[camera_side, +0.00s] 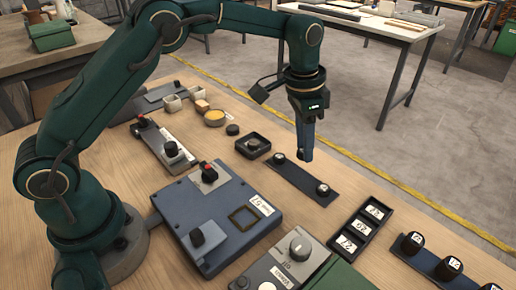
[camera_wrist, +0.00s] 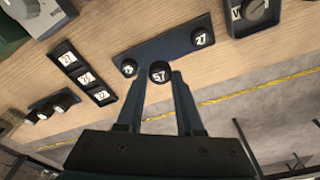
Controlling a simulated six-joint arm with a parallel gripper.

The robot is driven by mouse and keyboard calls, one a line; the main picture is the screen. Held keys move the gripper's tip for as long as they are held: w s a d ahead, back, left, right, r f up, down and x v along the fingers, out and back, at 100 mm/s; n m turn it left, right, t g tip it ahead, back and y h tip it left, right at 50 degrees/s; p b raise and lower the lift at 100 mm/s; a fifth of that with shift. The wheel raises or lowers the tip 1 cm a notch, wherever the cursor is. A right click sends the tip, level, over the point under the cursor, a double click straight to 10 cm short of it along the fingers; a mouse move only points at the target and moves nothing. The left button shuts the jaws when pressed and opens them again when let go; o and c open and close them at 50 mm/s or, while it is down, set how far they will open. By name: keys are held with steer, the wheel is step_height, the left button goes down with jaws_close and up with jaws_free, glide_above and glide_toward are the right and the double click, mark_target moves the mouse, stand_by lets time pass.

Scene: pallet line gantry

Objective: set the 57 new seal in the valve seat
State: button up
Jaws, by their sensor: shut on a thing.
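My gripper (camera_side: 305,156) points down over a dark blue strip (camera_side: 301,180) and is shut on the round black seal marked 57 (camera_wrist: 160,72). In the wrist view, the seal sits between my fingertips (camera_wrist: 158,80), its number facing the camera. I cannot tell whether it is clear of the strip. One black piece stands at each end of the strip (camera_wrist: 165,47); the one on the right in the wrist view reads 27 (camera_wrist: 202,38). In the side view, a blue box (camera_side: 207,215) carries a square olive-framed recess (camera_side: 243,218) beside a white label. I cannot confirm that it is the valve seat.
A black tray (camera_side: 361,229) holds three numbered cards. Another strip (camera_side: 425,260) with black knobs lies at right. A grey panel with a dial (camera_side: 299,246) stands in front. Bare wood separates several items.

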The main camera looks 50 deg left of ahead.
steer(key=shift+s+f, duration=0.2)
steer(key=shift+f, duration=0.15)
step_height(320, 180, up, 4)
steer(key=f, duration=0.1)
glide_above(246, 218)
steer(key=shift+w+a+r, duration=0.1)
steer(key=shift+a+r, duration=0.15)
steer(key=shift+s+d+f, duration=0.1)
steer(key=shift+s+f, duration=0.05)
steer(key=shift+f, duration=1.15)
steer(key=shift+s+d+f, duration=0.1)
steer(key=shift+f, duration=1.2)
steer(key=shift+f, duration=0.45)
steer(key=o, duration=1)
